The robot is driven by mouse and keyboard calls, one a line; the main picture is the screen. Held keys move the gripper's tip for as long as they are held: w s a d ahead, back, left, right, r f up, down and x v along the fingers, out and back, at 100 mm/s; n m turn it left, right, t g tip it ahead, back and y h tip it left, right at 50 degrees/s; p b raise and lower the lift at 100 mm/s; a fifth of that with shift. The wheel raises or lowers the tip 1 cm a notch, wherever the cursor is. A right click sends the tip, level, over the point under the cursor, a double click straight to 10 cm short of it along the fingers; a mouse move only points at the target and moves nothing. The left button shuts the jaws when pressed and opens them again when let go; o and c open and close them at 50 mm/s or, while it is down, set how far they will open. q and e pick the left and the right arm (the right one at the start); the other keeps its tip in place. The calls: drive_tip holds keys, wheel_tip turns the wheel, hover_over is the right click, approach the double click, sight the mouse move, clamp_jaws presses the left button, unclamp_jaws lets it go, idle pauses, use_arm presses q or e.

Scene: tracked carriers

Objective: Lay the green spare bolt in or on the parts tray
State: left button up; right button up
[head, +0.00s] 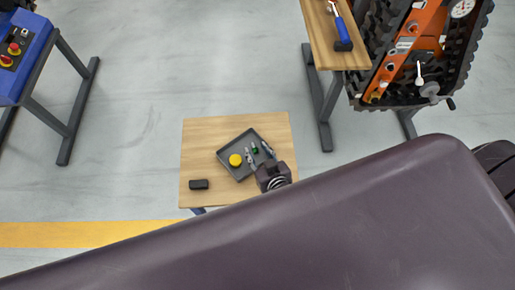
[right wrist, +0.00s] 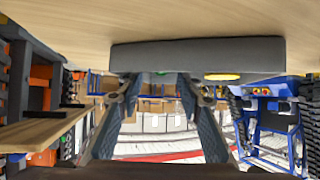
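The grey parts tray (head: 232,172) lies on a small wooden table in the head view. Its side wall also shows in the right wrist view (right wrist: 200,55), which is upside down. The green spare bolt (head: 255,151) is a small green spot within the tray's outline, between the fingertips of my right gripper (head: 258,154). In the right wrist view the two fingers of this gripper (right wrist: 158,88) stand apart, with a clear gap between them. The tray wall hides most of the bolt there. My left gripper is not in view.
A yellow round part (head: 235,160) sits in the tray. A black block (head: 198,184) lies at the small table's (head: 205,140) front left. A tracked carrier (head: 420,50) and a wooden bench (head: 322,40) stand at upper right, a blue control stand (head: 25,60) at left. Floor between is clear.

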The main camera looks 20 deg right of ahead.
wheel_tip(320, 180, up, 10)
idle(0.5)
idle(0.6)
